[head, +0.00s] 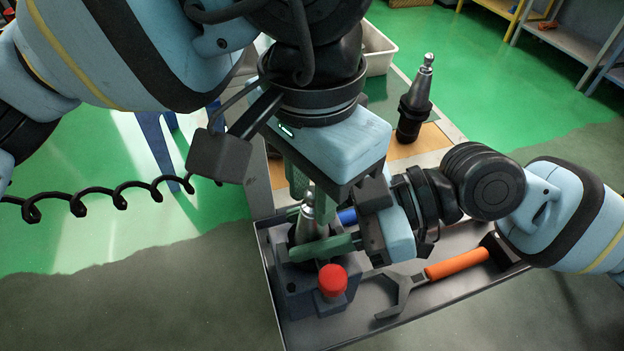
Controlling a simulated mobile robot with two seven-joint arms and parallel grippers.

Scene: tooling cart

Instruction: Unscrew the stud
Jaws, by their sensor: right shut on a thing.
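A metal tool holder (305,228) stands upright in a dark fixture block (293,283) at the left of the tray, its stud end up. My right gripper (318,248), with green fingers, comes in from the right low on this holder and is shut on it. My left gripper (298,182) points down from above, its green fingers at the holder's upper end. Its body hides most of the fingers and the stud, so I cannot tell whether they touch or how far they are open. A second tool holder (413,104) with a shiny stud (427,62) stands on the cart behind.
A red knob (333,280) sits on the fixture's front. An orange-handled spanner (457,264) lies in the grey tray (357,341). A blue handle (347,216) shows behind my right gripper. A pale bin (381,50) is at the back, shelves (569,38) at upper right.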

